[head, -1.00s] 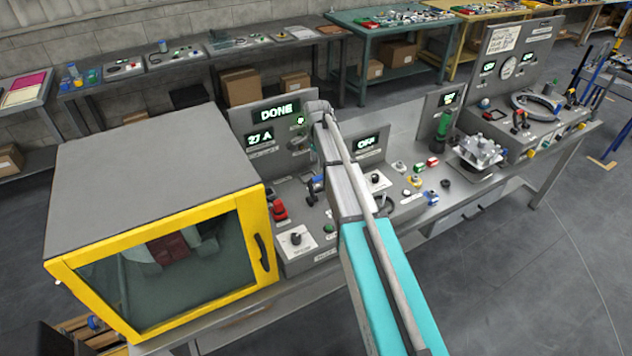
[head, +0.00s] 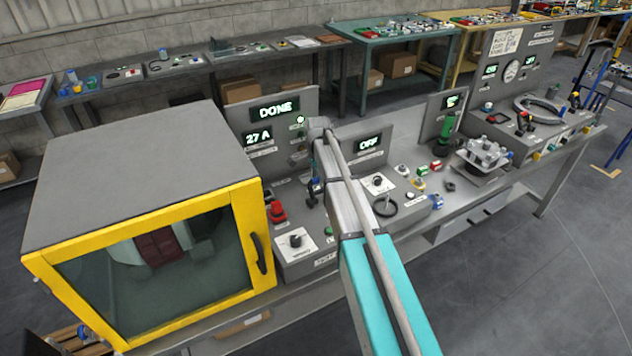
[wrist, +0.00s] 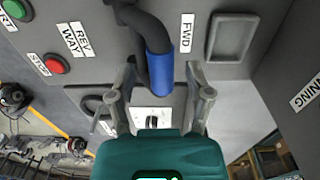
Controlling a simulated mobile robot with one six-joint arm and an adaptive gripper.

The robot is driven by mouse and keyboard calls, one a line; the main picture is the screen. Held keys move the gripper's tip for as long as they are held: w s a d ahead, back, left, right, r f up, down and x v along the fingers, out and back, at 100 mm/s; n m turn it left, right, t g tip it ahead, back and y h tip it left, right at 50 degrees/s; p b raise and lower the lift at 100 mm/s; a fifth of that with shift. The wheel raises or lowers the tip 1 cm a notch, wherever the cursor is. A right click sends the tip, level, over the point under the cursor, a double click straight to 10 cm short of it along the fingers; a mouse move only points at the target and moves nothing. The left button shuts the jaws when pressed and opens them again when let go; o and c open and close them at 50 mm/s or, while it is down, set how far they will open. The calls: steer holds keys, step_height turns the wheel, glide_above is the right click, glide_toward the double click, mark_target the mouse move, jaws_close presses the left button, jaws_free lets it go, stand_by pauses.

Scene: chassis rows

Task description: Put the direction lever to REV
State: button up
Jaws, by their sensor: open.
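The direction lever (wrist: 159,72) has a blue grip on a bent black stem. In the wrist view it stands between a "REV WAY" label (wrist: 75,38) on the left and an "FWD" label (wrist: 187,33) on the right, with the grip closer to FWD. My gripper (wrist: 160,80) is open, with one finger on each side of the blue grip. In the head view, the blue-gripped lever (head: 315,188) shows beside my arm, which hides most of the gripper.
A red stop button (wrist: 56,65) and a green button (wrist: 17,9) lie left of the lever. A rotary knob (wrist: 151,121) sits beyond the fingers. A yellow-framed cabinet (head: 105,150) stands left of the console. Displays read "DONE" (head: 275,112) and "OFF" (head: 369,145).

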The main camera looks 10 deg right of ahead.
steer(key=shift+f, duration=0.1)
stand_by(0.3)
jaws_close()
